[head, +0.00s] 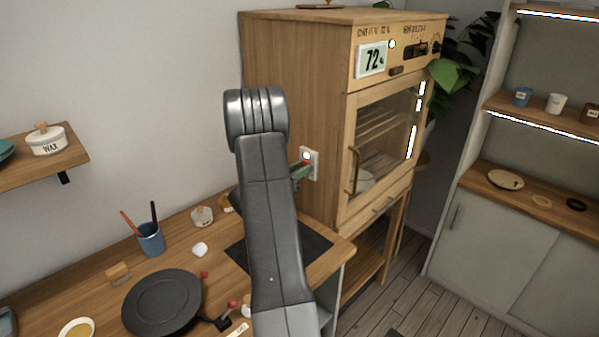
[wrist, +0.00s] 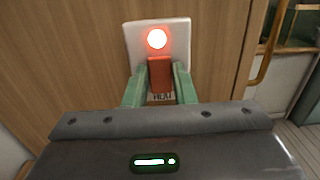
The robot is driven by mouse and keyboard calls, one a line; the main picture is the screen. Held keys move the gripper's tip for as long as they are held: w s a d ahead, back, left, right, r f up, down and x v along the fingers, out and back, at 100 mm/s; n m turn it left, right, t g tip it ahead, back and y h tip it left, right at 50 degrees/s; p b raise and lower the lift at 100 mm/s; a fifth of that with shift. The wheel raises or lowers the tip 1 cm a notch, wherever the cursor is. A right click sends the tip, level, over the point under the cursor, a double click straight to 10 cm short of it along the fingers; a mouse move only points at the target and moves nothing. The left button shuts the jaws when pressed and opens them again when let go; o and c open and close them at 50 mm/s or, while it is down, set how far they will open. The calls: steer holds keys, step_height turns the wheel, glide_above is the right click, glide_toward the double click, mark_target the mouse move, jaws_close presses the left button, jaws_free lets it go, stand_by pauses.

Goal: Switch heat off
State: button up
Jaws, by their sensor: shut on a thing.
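The heat switch is a white plate (wrist: 176,37) on the wooden side of the cabinet, with a glowing red lamp (wrist: 156,39) and a red-orange lever (wrist: 160,74) below it. A label reading "HEAT" shows partly under the lever. My gripper (wrist: 160,84) has its green fingers on both sides of the lever and is shut on it. In the head view the switch plate (head: 314,158) shows beside the green fingers (head: 301,170), its lamp lit. My own arm hides part of the cabinet side and counter there.
The counter below holds a black round plate (head: 162,302), a blue cup with tools (head: 150,240) and small items. A wall shelf (head: 60,160) is at left.

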steer(key=f+b, duration=0.1)
steer(key=b, duration=0.2)
steer(key=shift+t+h, duration=0.4)
steer(key=shift+b, duration=1.15)
steer(key=t+h+b, duration=0.1)
steer(key=b, duration=0.2)
steer(key=shift+f, duration=0.15)
steer(key=shift+t+h+b, duration=0.3)
steer(key=shift+b, duration=0.35)
steer(key=shift+r, duration=0.25)
steer(key=o, duration=1)
